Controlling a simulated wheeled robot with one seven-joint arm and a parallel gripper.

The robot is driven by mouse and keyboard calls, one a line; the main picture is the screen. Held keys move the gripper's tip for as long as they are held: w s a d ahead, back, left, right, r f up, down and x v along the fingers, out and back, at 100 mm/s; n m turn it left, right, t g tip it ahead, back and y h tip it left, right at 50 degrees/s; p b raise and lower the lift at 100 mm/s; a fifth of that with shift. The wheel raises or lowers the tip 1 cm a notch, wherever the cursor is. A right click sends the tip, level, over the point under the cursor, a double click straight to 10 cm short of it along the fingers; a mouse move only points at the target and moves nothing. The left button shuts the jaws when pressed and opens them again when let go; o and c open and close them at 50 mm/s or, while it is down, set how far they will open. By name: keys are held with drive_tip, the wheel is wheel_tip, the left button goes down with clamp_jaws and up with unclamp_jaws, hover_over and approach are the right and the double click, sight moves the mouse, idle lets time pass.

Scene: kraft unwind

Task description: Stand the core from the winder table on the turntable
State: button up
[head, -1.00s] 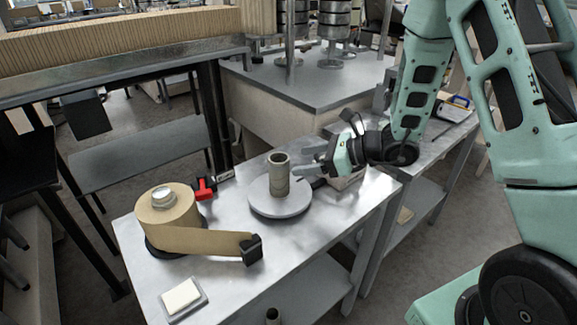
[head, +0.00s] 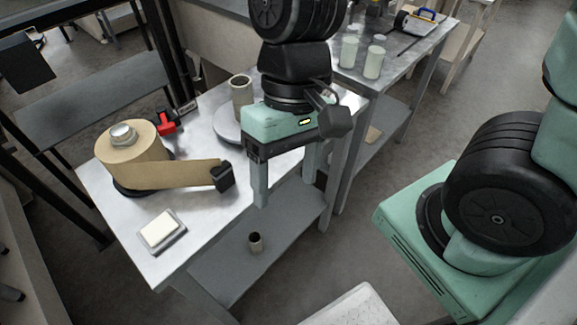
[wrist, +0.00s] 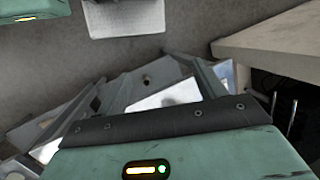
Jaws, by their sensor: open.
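A grey-brown cardboard core (head: 241,97) stands upright on the round grey turntable (head: 226,126) on the metal table. My gripper (head: 286,192) is open and empty, fingers pointing down, in front of the turntable by the table's edge. It is apart from the core and hides the turntable's right part. In the wrist view my gripper's housing fills the bottom; a small dark spot on the tables is too small to name surely.
A kraft paper roll (head: 130,152) sits at the table's left, its strip ending at a black block (head: 222,176). A white pad in a tray (head: 161,231) lies at the front corner. White bottles (head: 374,60) stand on the table behind. A pale slab (head: 350,308) is at the bottom.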

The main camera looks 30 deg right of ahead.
drive_tip(key=n+t, duration=0.1)
drive_tip(key=n, duration=0.1)
drive_tip(key=n+t+h, duration=0.1)
drive_tip(key=n, duration=0.1)
drive_tip(key=r+n, duration=0.1)
drive_tip(key=shift+s+r+n+t+h, duration=0.1)
drive_tip(key=shift+s+n+t+h, duration=0.2)
drive_tip(key=shift+n+t, duration=0.1)
